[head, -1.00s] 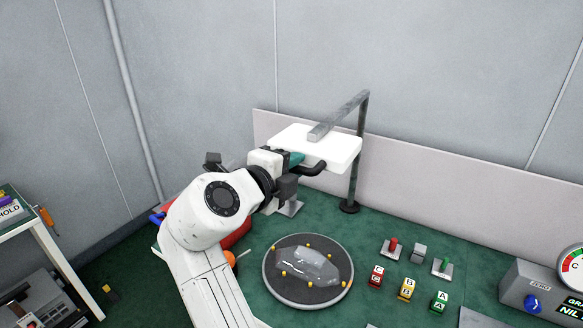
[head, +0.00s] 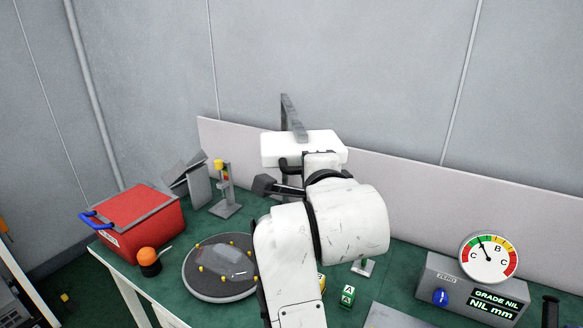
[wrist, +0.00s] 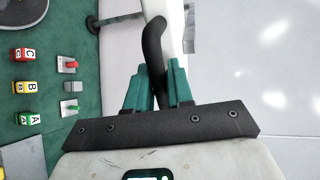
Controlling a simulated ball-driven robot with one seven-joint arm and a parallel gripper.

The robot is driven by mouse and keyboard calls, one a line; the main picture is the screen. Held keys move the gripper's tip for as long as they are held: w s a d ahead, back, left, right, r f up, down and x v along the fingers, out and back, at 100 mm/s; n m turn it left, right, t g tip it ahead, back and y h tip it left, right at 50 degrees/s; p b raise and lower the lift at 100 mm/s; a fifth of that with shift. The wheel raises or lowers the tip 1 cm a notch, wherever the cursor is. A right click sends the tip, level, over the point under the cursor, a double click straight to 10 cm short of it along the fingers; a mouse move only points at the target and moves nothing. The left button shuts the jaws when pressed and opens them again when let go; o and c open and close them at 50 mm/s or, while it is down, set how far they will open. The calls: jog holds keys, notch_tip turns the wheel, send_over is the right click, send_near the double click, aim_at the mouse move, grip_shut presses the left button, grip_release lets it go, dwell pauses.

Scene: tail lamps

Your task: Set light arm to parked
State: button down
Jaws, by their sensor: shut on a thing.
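The light arm is a grey metal bar (head: 290,112) with a white lamp panel (head: 318,143) under its front end. The panel now hangs to the right of the turntable (head: 190,287), close to the back panel. Its post is largely hidden behind my arm. My gripper (head: 292,168) is at the panel's near side, shut on the black curved handle. In the wrist view, my green fingers (wrist: 155,82) close around the handle (wrist: 153,45). A clear lamp cover (head: 225,262) lies on the turntable among yellow pegs.
A red crate (head: 140,222), an orange-topped pot (head: 149,262) and a grey stand (head: 224,205) are at the left. A gauge box (head: 470,290) stands at the right. Lettered blocks (wrist: 25,87) and small switches (wrist: 68,87) show in the wrist view.

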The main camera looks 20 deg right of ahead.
jog(key=s+d+n+y+p, duration=0.2)
jog(key=d+y+p, duration=0.3)
jog(key=d, duration=1)
jog(key=shift+n+t+p, duration=0.3)
jog(key=shift+n+p, duration=0.15)
jog(key=shift+n, duration=0.45)
jog(key=c, duration=1.2)
grip_release()
jog(key=shift+w, duration=0.1)
jog(key=shift+o, duration=0.2)
jog(key=b+v, duration=0.1)
jog(key=v, duration=1)
jog(key=shift+w, duration=0.1)
